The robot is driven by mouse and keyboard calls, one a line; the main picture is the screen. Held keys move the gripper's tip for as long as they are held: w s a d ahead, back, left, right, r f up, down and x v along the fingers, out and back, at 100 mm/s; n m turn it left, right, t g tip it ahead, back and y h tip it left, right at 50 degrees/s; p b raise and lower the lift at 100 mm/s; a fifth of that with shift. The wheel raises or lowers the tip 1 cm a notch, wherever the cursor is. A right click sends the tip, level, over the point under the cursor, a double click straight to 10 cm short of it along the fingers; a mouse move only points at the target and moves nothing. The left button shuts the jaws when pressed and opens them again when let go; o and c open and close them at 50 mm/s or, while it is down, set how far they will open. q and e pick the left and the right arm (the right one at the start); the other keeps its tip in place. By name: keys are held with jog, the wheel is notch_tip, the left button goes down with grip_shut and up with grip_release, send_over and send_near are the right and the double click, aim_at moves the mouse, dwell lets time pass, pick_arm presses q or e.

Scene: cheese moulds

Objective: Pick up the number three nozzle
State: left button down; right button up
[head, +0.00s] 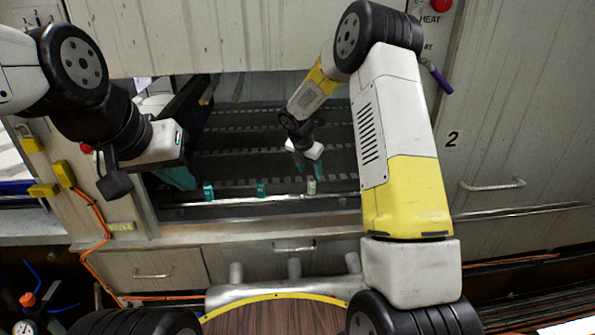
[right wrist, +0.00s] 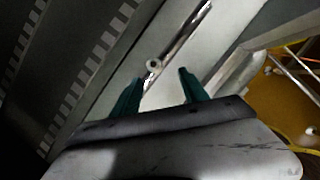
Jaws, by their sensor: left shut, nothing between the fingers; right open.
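Several small nozzles stand in a row along a metal rail in the head view: a teal one at the left (head: 208,192), a teal one in the middle (head: 260,190) and a pale one at the right (head: 311,187). I cannot read any numbers on them. My right gripper (head: 309,171) is open just above the pale nozzle. In the right wrist view, a round nozzle top with a dark hole (right wrist: 154,65) shows beyond the open teal fingers (right wrist: 160,88), nearer the left finger and not gripped. My left gripper (head: 178,179) is shut and empty, left of the row.
The metal rail (head: 235,201) runs along the front of a dark recess with slotted strips (head: 235,140). A pale wall panel (head: 200,35) hangs over the recess. A drawer with a handle (head: 153,275) is below. A round wooden top (head: 275,315) is at the bottom.

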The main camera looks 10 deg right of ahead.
aim_at(311, 181)
jog(key=shift+w+a+f+n, duration=0.2)
jog(key=shift+w+f, duration=0.15)
jog(key=shift+f, duration=0.15)
jog(key=shift+w+a+f+n, duration=0.1)
jog(key=shift+w+f+n, duration=0.1)
jog(key=shift+w+f, duration=0.25)
jog(key=x, duration=0.7)
jog(key=shift+d+f, duration=0.1)
jog(key=shift+d, duration=0.15)
grip_shut()
